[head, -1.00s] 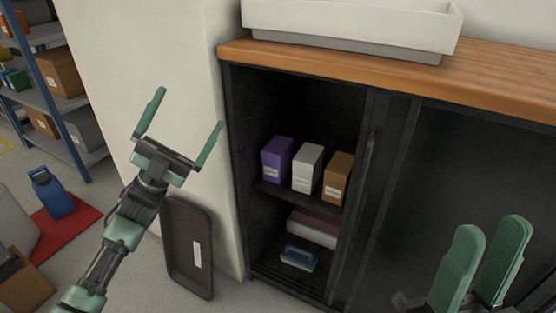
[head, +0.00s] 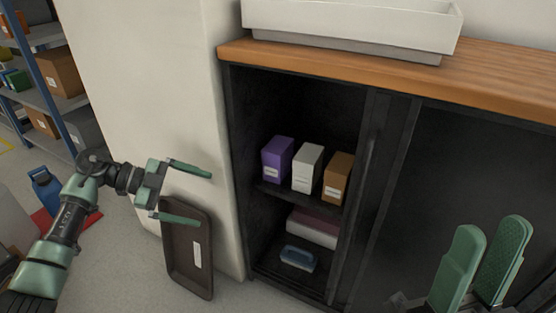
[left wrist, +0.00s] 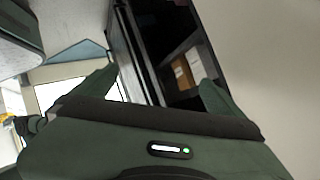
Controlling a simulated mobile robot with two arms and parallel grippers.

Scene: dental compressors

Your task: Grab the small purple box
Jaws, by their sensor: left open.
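The small purple box (head: 277,159) stands upright on the upper shelf inside the open dark cabinet, at the left of a row of three boxes. My left gripper (head: 202,198) is open and empty, outside the cabinet to the left of and lower than the purple box, its fingers pointing right. In the left wrist view its fingers (left wrist: 158,82) spread on either side of the cabinet opening; I cannot make out the purple box there. My right gripper (head: 490,262) is at the lower right in front of the cabinet door, its fingers apart with nothing between them.
A white box (head: 307,168) and an orange-brown box (head: 338,178) stand right of the purple one. A pinkish box (head: 313,228) and a blue item (head: 297,258) lie below. A dark tray (head: 180,262) leans against the white wall. The cabinet's left edge (head: 236,170) borders the opening.

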